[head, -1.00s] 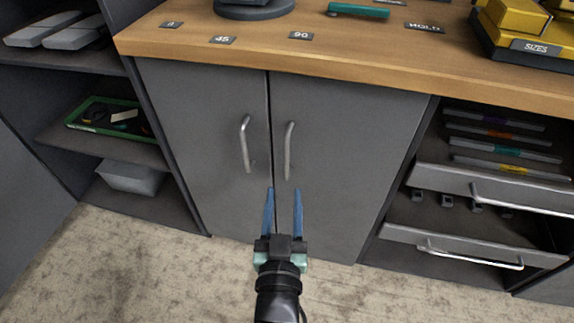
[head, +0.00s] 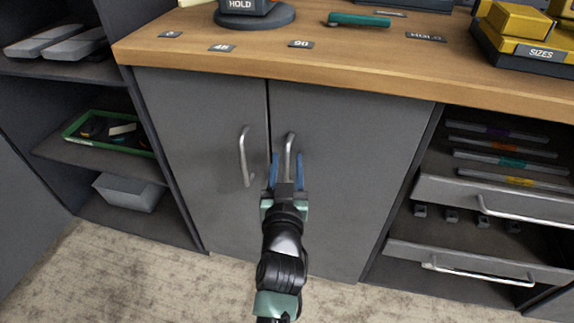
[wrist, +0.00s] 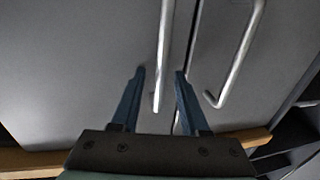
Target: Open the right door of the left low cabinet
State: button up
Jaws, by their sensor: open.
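The low cabinet has two grey doors, both shut. The right door (head: 350,140) carries a vertical silver bar handle (head: 289,143) near the middle seam. My gripper (head: 287,158) is open, with its blue fingers on either side of this handle's lower part. The wrist view also shows the handle (wrist: 165,50) between the two fingers (wrist: 160,72). Whether a finger touches it I cannot tell. The left door (head: 200,130) has its own handle (head: 244,155), just left of my gripper. The handle's lower end is partly hidden by my gripper in the head view.
A wooden countertop (head: 350,72) overhangs the doors. Open shelves (head: 95,150) stand at the left, with a green tray (head: 85,135) and a grey bin (head: 128,192). Partly open drawers (head: 490,198) jut out at the right. The floor (head: 130,270) in front is clear.

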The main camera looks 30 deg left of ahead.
jog(key=shift+w+a, duration=0.15)
jog(key=shift+w, duration=0.05)
grip_shut()
dwell(1.4)
